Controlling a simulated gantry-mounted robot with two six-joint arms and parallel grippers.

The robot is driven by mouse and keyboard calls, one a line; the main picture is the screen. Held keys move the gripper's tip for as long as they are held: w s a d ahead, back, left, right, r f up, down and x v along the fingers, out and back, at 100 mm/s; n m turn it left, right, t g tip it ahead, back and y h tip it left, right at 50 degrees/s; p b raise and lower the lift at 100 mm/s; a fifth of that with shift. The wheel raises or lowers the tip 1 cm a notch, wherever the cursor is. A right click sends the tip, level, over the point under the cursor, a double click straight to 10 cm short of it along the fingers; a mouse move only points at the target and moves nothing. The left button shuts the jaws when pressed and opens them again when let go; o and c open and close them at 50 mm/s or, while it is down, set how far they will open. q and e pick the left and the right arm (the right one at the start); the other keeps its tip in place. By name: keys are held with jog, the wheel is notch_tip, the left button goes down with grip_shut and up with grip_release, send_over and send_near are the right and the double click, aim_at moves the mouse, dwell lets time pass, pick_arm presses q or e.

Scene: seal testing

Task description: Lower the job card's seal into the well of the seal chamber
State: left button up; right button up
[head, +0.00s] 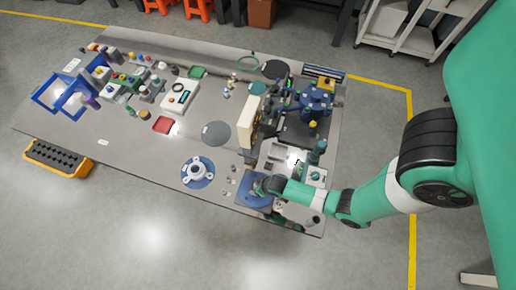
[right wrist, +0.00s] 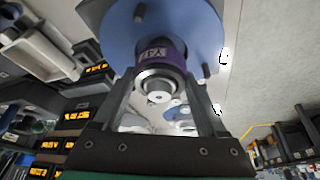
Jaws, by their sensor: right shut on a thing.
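In the right wrist view, my right gripper (right wrist: 160,84) is shut on a seal (right wrist: 158,56) with a purple lettered sleeve and a bright metal end. Beyond the seal, the wide blue face (right wrist: 100,32) carries upright studs. The well is hidden behind the seal, so I cannot tell whether the seal is in it or just above it. The job card cannot be made out. My left gripper is not in view.
A white three-lobed part (head: 197,171) sits on a blue disc left of my gripper. A cream upright panel (head: 249,122) and a blue machine (head: 314,101) stand behind. A grey round mat (head: 216,133) lies on clear table.

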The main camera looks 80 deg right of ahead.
jog(key=shift+f+b, duration=0.55)
jog(key=shift+f, duration=0.05)
jog(key=shift+f+b, duration=0.4)
jog(key=shift+f, duration=0.05)
jog(key=o, duration=1.5)
notch_tip(320, 180, up, 5)
jog(key=p, duration=0.5)
